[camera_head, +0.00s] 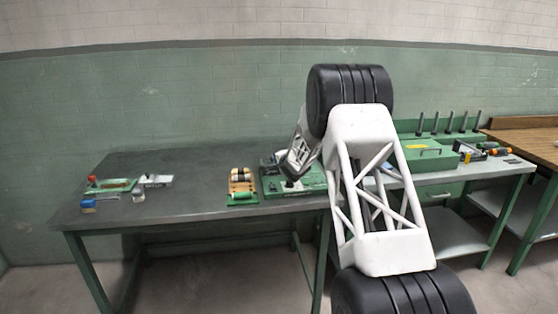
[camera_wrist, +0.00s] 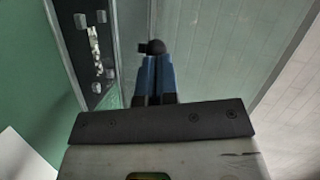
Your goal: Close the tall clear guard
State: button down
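In the wrist view, my gripper (camera_wrist: 154,58) shows as two blue fingers close together with little or no gap. A clear, greenish see-through panel (camera_wrist: 205,45), which looks like the tall guard, spans the area behind the fingers, with an upright edge near the knob. In the head view, my white arm hides the gripper and much of this spot. A green machine base (camera_head: 312,183) shows beside the arm on the table; the guard cannot be made out there.
The dark table (camera_head: 200,206) also carries a green-based device with tan parts (camera_head: 242,186), a red and green item (camera_head: 110,185) and a blue block (camera_head: 88,205). Its middle is clear. A bench (camera_head: 445,187) at the right holds a green box and tools.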

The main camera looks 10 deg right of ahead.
jog(key=shift+s+d+r, duration=0.2)
jog(key=shift+s+d, duration=0.1)
jog(key=shift+d, duration=0.2)
jog(key=d, duration=0.1)
jog(key=s+d+r, duration=0.1)
jog(key=shift+s+d, duration=0.25)
jog(key=shift+d, duration=0.05)
jog(key=v, duration=0.9)
jog(key=shift+s, duration=0.3)
